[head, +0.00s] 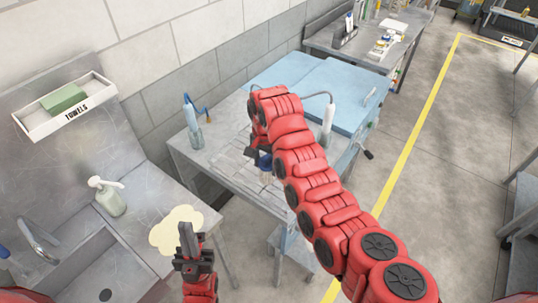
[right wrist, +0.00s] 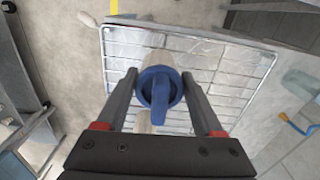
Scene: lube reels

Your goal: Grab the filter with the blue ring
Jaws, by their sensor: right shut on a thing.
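The filter with the blue ring (right wrist: 160,88) is between the two grey fingers of my right gripper (right wrist: 160,95) in the right wrist view. Its blue top faces the camera, and a pale body shows below it. My right gripper is shut on it, above a wire rack (right wrist: 232,72).
Open floor lies right of the yellow line (head: 420,130).

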